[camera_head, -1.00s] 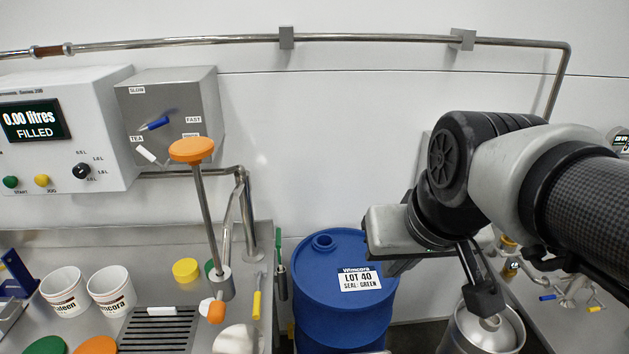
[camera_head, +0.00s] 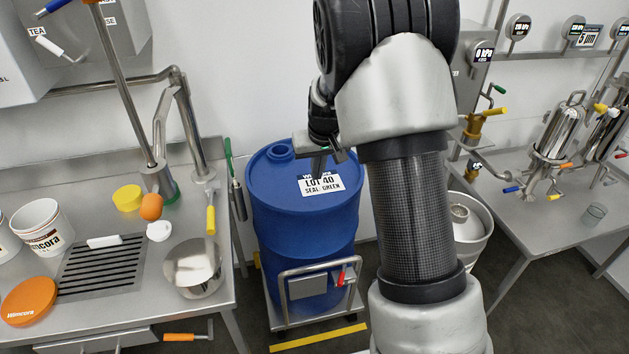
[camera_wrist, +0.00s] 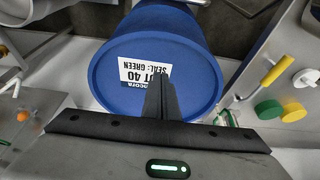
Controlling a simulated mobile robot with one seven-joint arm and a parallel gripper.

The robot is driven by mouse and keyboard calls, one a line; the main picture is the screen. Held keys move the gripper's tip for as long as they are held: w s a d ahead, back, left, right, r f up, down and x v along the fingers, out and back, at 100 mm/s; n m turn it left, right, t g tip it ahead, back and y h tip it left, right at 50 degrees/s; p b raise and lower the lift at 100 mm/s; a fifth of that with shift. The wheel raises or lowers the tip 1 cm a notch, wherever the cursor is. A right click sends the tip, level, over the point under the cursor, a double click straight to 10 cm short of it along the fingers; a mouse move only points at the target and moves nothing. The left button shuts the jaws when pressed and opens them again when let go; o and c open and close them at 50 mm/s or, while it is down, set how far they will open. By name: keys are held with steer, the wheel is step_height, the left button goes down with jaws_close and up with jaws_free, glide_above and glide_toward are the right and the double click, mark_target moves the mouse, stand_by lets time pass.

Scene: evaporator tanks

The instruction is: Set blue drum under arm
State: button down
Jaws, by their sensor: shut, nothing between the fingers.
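The blue drum (camera_head: 303,235) stands upright between the two benches, on a wheeled metal trolley (camera_head: 312,268). Its lid carries a white label reading LOT 40, SEAL: GREEN (camera_head: 320,184), and a round bung (camera_head: 280,152) sits near the lid's far edge. My gripper (camera_head: 322,165) is over the right part of the drum lid, close to the label; my arm covers the area to the right. In the wrist view my shut, empty gripper (camera_wrist: 161,90) points at the drum lid (camera_wrist: 120,80) and overlaps the label. I cannot tell whether the fingers touch the lid.
The left bench (camera_head: 190,205) holds a drain grate (camera_head: 103,267), a steel pot (camera_head: 192,268), white tubs and an orange-topped stand pipe. A silver can (camera_head: 470,225) stands right of my arm. The right bench (camera_head: 560,195) carries steel vessels and valves. Yellow tape (camera_head: 318,338) marks the floor before the trolley.

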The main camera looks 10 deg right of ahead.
mark_target(313, 195)
steer(key=b+x, duration=0.1)
steer(key=x, duration=0.8)
steer(key=shift+s+b, duration=0.1)
steer(key=shift+b, duration=0.25)
steer(key=s, duration=0.4)
